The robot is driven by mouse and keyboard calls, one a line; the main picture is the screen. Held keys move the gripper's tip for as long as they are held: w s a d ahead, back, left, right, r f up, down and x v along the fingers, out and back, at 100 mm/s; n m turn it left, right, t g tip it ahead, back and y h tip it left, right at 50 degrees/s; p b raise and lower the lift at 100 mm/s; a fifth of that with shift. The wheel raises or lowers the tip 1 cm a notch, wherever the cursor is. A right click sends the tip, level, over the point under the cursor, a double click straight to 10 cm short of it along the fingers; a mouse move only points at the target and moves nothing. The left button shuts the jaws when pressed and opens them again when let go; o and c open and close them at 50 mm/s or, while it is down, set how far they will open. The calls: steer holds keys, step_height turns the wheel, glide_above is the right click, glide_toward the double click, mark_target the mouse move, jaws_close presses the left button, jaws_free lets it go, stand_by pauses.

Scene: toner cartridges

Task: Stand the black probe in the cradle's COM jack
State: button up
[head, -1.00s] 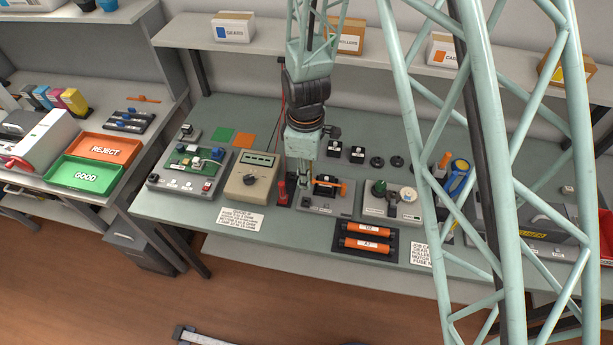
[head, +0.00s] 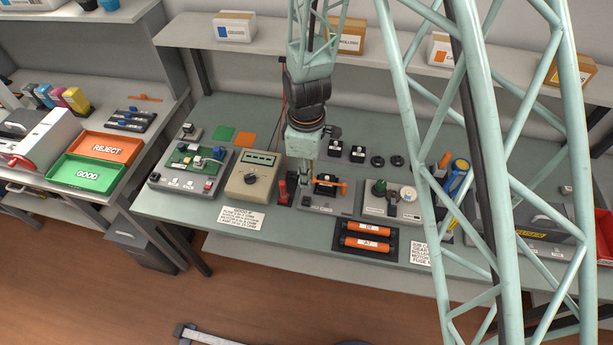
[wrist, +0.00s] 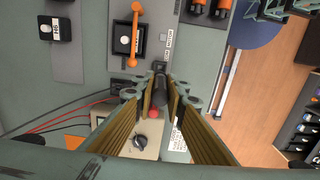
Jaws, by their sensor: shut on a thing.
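My gripper (head: 304,186) is low over the bench, between the meter and the grey plate with the orange lever. In the wrist view my gripper (wrist: 161,92) is shut on the black probe (wrist: 160,84), a dark upright-looking piece between the fingertips. The red probe (head: 282,188) stands in a dark base, the cradle (head: 287,202), just left of my gripper. The red probe's tip also shows in the wrist view (wrist: 153,113), close beside the black one. The COM jack is hidden, and I cannot tell whether the black probe touches it.
The meter (head: 254,175) with a dial stands left of the cradle. The grey plate (head: 340,203) with an orange lever (head: 328,183) is close on the right. Red and black leads (wrist: 72,113) run near the fingers. Orange rollers (head: 367,229) lie in front.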

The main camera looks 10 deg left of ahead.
steer(key=shift+f, duration=0.15)
steer(key=shift+f+b, duration=0.95)
steer(key=shift+f, duration=1.6)
steer(key=shift+f+b, duration=0.95)
steer(key=shift+f, duration=0.35)
steer(key=shift+f, duration=0.1)
steer(key=shift+b, duration=0.65)
steer(key=shift+f, duration=0.2)
stand_by(0.4)
steer(key=o, duration=0.8)
steer(key=shift+r, duration=0.15)
